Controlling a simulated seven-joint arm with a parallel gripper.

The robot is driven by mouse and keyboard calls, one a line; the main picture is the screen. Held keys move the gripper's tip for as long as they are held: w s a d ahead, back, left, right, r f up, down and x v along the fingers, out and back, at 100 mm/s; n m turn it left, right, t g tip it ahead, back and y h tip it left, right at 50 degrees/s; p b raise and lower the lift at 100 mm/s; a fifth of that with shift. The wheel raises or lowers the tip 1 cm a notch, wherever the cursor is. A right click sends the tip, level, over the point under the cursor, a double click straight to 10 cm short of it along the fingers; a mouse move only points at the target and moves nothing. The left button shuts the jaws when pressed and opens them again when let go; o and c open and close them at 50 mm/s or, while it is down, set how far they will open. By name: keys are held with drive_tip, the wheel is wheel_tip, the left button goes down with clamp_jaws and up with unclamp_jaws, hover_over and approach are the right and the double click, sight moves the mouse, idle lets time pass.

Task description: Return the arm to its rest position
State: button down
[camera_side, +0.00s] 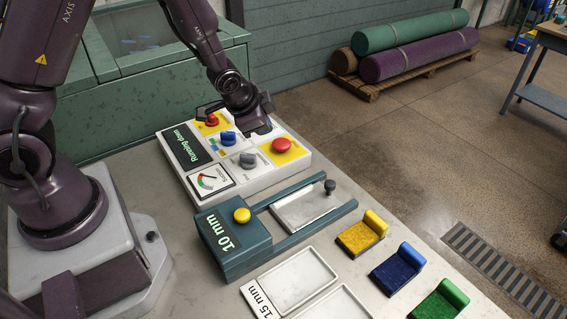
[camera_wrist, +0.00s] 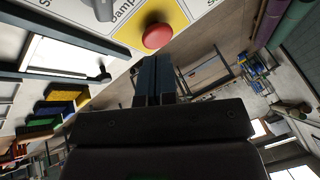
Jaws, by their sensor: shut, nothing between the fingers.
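My gripper (camera_side: 262,113) hangs over the far right part of the white control panel (camera_side: 220,192) in the side view. In the wrist view its two fingers (camera_wrist: 155,80) are together with nothing between them. The panel carries a red button on a yellow square (camera_side: 282,145), a blue knob (camera_side: 227,138), a grey knob (camera_side: 247,160), another red control (camera_side: 212,120) and a gauge (camera_side: 207,182). Its display (camera_side: 188,146) has green text that seems to read "Running down". The red button also shows in the wrist view (camera_wrist: 158,36), just beyond the fingertips and apart from them.
A teal device (camera_side: 232,245) marked 10 mm, with a yellow button and a sliding tray, stands in front of the panel. Yellow (camera_side: 361,234), blue (camera_side: 397,270) and green (camera_side: 438,302) pads sit at the right table edge. Rolled rugs (camera_side: 420,55) lie on a pallet behind.

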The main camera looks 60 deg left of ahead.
drive_tip(key=s+d+r+n, duration=0.2)
drive_tip(key=s+d+r, duration=0.1)
drive_tip(key=s+r, duration=0.6)
drive_tip(key=s+d+r+n+h, duration=0.1)
drive_tip(key=s+d+r+n, duration=0.2)
drive_tip(key=s+r, duration=0.7)
wheel_tip(320, 180, up, 5)
drive_tip(key=shift+s+d+f+h, duration=0.2)
drive_tip(key=shift+d+h, duration=0.1)
drive_tip(key=shift+d, duration=0.15)
